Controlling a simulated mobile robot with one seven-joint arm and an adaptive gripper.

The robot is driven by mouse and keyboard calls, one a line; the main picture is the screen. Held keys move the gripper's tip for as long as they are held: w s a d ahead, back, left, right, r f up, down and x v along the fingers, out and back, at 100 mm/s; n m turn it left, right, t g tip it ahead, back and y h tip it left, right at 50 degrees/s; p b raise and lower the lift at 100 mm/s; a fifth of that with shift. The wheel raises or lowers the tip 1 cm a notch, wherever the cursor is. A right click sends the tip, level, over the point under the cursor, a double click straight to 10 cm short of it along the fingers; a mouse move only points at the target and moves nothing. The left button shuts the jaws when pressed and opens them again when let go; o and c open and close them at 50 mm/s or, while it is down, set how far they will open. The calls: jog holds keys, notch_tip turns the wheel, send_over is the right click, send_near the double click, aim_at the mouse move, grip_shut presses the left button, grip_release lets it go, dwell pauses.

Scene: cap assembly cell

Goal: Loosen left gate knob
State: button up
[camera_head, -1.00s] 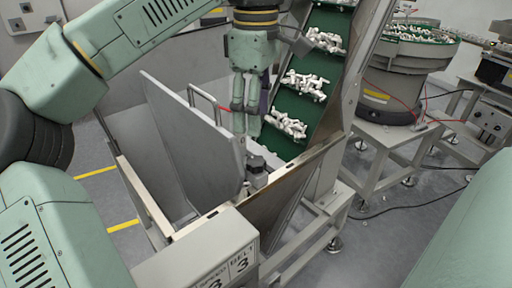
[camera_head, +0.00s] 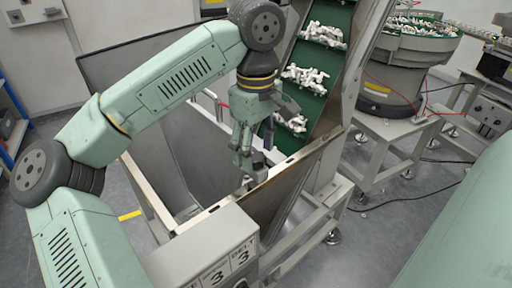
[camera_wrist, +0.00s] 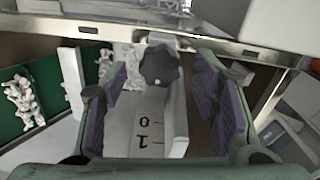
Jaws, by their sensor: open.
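A dark lobed knob (camera_wrist: 160,66) sits at the far end of a pale plate (camera_wrist: 150,120) marked 0 and 1 in the wrist view. My gripper (camera_wrist: 162,78) is open, its purple-padded fingers on either side of the knob with gaps showing. Whether it touches the knob is not clear. In the head view my gripper (camera_head: 246,164) points down at the hopper's right rim, beside the dark knob (camera_head: 259,159), which is partly hidden by the fingers.
The grey hopper (camera_head: 150,195) has a metal rim close to my gripper. The green belt (camera_head: 304,77) with white parts rises just behind it. A control box (camera_head: 205,252) stands in front. A bowl feeder (camera_head: 395,85) is at right.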

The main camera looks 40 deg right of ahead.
jog(key=shift+f, duration=0.35)
jog(key=shift+c, duration=0.3)
jog(key=c, duration=1.1)
